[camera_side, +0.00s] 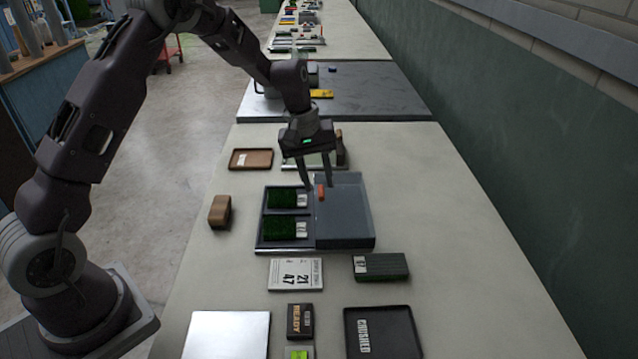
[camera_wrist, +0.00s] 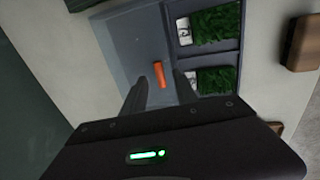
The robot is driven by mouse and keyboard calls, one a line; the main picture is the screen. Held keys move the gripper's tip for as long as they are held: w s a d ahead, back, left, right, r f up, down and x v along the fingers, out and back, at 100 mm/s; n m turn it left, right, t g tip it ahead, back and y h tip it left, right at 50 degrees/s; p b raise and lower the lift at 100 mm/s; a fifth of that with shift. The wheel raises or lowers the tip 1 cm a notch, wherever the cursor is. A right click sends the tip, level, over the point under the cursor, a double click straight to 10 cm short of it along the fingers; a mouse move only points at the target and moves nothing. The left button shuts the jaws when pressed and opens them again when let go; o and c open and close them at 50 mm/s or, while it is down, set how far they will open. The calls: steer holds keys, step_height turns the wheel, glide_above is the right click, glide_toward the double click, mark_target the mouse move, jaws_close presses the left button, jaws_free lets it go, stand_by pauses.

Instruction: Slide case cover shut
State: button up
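The dark grey case (camera_side: 284,249) lies in the middle of the table. Its left part is uncovered and shows two green turf samples (camera_side: 280,230) with white labels. The grey cover (camera_side: 346,212) lies over its right part. A small orange tab (camera_side: 320,192) stands on the cover near its left edge. My gripper (camera_side: 318,186) is above the cover with its fingers pointing down and apart. In the wrist view, the orange tab (camera_wrist: 159,74) shows between the spread fingertips (camera_wrist: 161,80), with gaps on both sides. Whether the fingertips reach down to the cover is unclear.
A brown block (camera_side: 220,211) stands left of the case, and a brown tray (camera_side: 251,159) lies behind it. A label card (camera_side: 295,274) and a dark turf block (camera_side: 381,267) lie in front. A black "CRUSHED" tray (camera_side: 383,340) is nearer. The table's right side is clear.

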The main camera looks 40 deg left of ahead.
steer(key=shift+w+d+f, duration=0.1)
steer(key=shift+f, duration=0.65)
jaws_close()
stand_by(0.9)
